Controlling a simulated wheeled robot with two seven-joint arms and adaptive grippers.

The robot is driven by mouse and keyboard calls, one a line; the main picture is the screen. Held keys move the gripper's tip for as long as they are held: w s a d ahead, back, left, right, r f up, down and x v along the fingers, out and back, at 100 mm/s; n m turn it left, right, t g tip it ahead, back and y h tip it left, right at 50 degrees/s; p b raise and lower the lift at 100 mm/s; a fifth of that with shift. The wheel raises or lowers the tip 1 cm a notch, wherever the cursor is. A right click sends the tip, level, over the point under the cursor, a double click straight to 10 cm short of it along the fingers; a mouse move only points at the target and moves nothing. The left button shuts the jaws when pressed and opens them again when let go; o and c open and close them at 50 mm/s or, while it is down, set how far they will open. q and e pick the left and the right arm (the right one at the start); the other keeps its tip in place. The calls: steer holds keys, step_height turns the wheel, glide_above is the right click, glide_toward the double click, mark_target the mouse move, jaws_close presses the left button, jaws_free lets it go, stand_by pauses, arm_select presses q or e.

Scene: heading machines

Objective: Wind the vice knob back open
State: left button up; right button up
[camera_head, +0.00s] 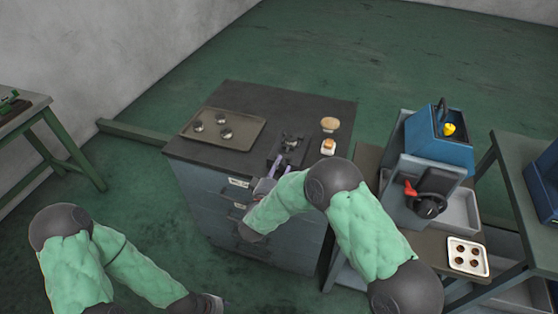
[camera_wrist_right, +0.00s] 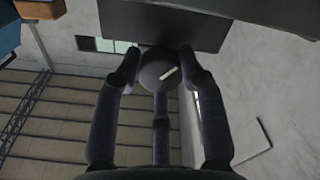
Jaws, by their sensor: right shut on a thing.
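The vice (camera_head: 291,142) is a small dark device near the front edge of the dark-topped cabinet. Its knob (camera_wrist_right: 157,70) shows in the right wrist view as a round dark piece with a pale line slanting across its face. My right gripper (camera_head: 279,170) is at the front of the vice. In the right wrist view its fingers (camera_wrist_right: 160,75) close around the knob from both sides, with a third finger below. In the head view the gripper and arm largely hide the knob. My left gripper (camera_head: 212,303) hangs low at the bottom edge, away from the cabinet, its fingers unclear.
A brown tray (camera_head: 240,140) with several round metal pieces lies left on the cabinet top (camera_head: 310,105). A small orange-and-white item (camera_head: 328,146) stands right of the vice. A blue-and-grey machine (camera_head: 440,140) and a white tray (camera_head: 481,245) with dark round pieces stand further right.

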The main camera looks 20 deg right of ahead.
steer(key=n+p, duration=0.3)
steer(key=n, duration=0.1)
steer(key=shift+s+f+n+p, duration=0.2)
steer(key=shift+n+p, duration=0.1)
steer(key=shift+p, duration=0.05)
steer(key=shift+d+f+n+p, duration=0.15)
steer(key=shift+n+p, duration=1.05)
steer(key=shift+n, duration=0.7)
steer(key=o, duration=1.1)
steer(key=shift+o, duration=0.2)
steer(key=shift+r, duration=0.25)
steer(key=shift+s+a, duration=0.1)
steer(key=shift+a, duration=0.15)
steer(key=v, duration=1.1)
steer(key=shift+s, duration=0.25)
